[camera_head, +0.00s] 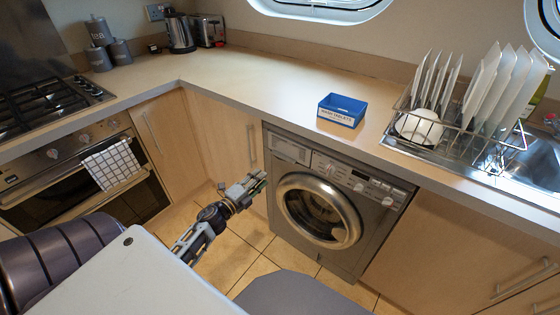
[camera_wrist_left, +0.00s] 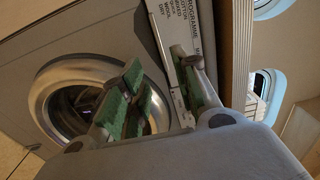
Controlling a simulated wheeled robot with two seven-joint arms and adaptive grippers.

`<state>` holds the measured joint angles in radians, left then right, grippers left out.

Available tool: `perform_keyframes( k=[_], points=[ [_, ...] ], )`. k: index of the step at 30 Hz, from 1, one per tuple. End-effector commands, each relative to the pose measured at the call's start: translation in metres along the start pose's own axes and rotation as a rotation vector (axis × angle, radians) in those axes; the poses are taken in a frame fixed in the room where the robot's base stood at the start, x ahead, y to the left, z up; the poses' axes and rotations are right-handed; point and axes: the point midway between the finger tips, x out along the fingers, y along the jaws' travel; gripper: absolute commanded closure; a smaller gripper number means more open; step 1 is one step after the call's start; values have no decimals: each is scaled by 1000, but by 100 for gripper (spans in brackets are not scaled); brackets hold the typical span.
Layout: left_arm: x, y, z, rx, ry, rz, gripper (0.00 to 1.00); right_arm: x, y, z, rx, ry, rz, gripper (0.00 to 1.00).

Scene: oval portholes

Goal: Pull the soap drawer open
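The washing machine (camera_head: 318,205) stands under the worktop. Its soap drawer (camera_head: 290,148) is the pale panel at the top left of its front, and looks flush with it. In the left wrist view the drawer front (camera_wrist_left: 176,28) shows printed programme text, partly covered by a finger. My left gripper (camera_head: 256,184) is in front of the machine's left edge, below and left of the drawer in the head view. In the left wrist view its green-padded fingers (camera_wrist_left: 160,72) are apart with nothing held between them. Contact with the drawer cannot be told. My right gripper is not in view.
The round door (camera_head: 318,210) of the machine is shut. A blue tablet box (camera_head: 341,110) sits on the worktop (camera_head: 240,80) above. A dish rack (camera_head: 455,125) with plates stands at right by the sink. Cupboards and an oven (camera_head: 75,185) are at left.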

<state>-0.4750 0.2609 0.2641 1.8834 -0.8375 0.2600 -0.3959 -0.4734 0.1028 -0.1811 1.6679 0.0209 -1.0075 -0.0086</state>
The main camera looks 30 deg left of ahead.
Motion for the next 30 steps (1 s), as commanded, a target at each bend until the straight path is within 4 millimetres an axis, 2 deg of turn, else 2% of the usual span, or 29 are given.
perform_keyframes(
  k=[30],
  points=[
    [81, 0, 0, 1, 0, -1, 70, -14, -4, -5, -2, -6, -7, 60]
  ],
)
